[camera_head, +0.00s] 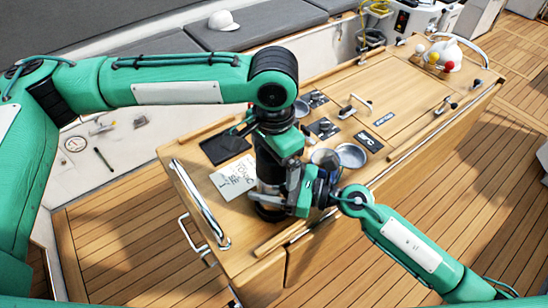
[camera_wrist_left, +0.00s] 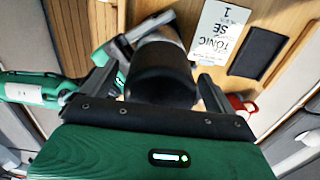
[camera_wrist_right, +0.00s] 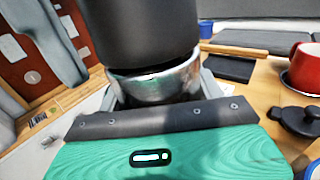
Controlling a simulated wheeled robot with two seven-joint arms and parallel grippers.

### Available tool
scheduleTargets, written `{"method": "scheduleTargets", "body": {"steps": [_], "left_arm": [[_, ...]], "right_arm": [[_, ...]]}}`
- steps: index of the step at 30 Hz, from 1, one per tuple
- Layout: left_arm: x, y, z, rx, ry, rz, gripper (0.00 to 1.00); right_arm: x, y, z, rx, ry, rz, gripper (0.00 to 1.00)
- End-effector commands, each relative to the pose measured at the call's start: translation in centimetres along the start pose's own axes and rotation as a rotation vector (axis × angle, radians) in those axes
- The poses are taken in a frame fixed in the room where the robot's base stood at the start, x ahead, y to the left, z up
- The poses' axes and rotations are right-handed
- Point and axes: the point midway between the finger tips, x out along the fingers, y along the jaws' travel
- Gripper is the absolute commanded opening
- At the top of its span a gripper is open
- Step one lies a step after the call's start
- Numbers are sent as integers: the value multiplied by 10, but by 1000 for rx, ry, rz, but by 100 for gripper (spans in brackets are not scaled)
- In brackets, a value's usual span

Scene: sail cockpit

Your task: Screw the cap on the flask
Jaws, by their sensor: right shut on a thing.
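The flask is a silver metal cylinder (camera_wrist_right: 155,86) in the right wrist view, upright between my right gripper's fingers (camera_wrist_right: 162,92), which are shut on it. A wide dark cap (camera_wrist_right: 145,32) is directly above the silver part; I cannot tell whether it is threaded on. In the left wrist view the black cap (camera_wrist_left: 161,76) is between the spread fingers of my left gripper (camera_wrist_left: 162,88), with a narrow gap on each side. The silver flask (camera_wrist_left: 155,32) shows beyond it. In the head view my left arm hides most of the flask, and my right gripper (camera_head: 306,197) reaches in from the right.
The wooden table (camera_head: 395,100) carries a white card (camera_head: 235,178), a black pad (camera_head: 222,149) and a shallow metal pan (camera_head: 351,155). A red mug (camera_wrist_right: 306,68) and a black knobbed lid (camera_wrist_right: 298,122) are close right in the right wrist view. The table's far middle is mostly clear.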

Motion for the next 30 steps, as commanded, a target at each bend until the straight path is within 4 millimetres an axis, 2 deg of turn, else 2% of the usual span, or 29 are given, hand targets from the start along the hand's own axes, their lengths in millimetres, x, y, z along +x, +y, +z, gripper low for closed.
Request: {"method": "scheduleTargets", "body": {"steps": [8, 11, 21, 25, 30], "left_arm": [[-8, 0, 0, 0, 1, -1, 92], [-24, 0, -1, 0, 3, -1, 92], [-94, 0, 0, 1, 2, -1, 92], [-110, 0, -1, 0, 1, 0, 92], [-120, 0, 0, 0, 0, -1, 92]], "right_arm": [[0, 0, 0, 0, 0, 0, 3], [0, 0, 0, 0, 0, 0, 3], [0, 0, 0, 0, 0, 0, 3], [0, 0, 0, 0, 0, 0, 3], [0, 0, 0, 0, 0, 0, 3]]}}
